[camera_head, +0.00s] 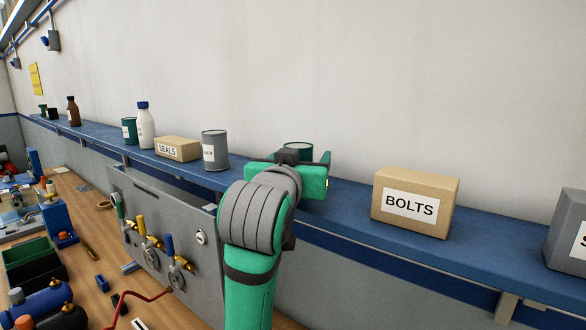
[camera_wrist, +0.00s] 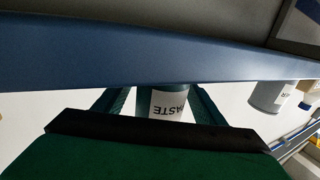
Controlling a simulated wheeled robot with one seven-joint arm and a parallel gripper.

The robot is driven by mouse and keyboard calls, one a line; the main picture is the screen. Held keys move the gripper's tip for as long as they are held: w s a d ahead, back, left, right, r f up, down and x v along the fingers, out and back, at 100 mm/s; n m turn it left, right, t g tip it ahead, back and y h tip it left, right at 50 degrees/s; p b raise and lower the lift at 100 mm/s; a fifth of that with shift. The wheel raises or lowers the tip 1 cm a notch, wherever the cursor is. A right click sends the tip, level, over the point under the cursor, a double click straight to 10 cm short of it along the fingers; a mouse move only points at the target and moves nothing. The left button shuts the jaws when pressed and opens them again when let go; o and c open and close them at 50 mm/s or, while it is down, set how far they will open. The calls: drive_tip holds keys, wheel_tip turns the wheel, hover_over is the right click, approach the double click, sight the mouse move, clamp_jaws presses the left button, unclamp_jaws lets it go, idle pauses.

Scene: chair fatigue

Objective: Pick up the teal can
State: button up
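A teal can (camera_head: 298,146) stands on the blue wall shelf, largely hidden behind my gripper in the head view. In the wrist view the teal can (camera_wrist: 144,100) has a white label reading "PASTE" and shows upside down. My gripper (camera_head: 310,160) reaches in at shelf height. In the wrist view my gripper (camera_wrist: 163,95) has one finger on each side of the can, apparently open with a small gap at the left finger. Contact at the right finger cannot be told. Another dark teal can (camera_head: 129,131) with a white label stands farther left on the shelf.
The blue shelf (camera_head: 350,205) runs along the wall. A grey can (camera_head: 215,150) and a SEALS box (camera_head: 178,148) stand left of my gripper; a BOLTS box (camera_head: 415,203) stands to the right. A grey valve panel (camera_head: 150,215) and cluttered workbench lie below left.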

drive_tip(key=c, duration=1.1)
drive_tip(key=shift+r, duration=0.1)
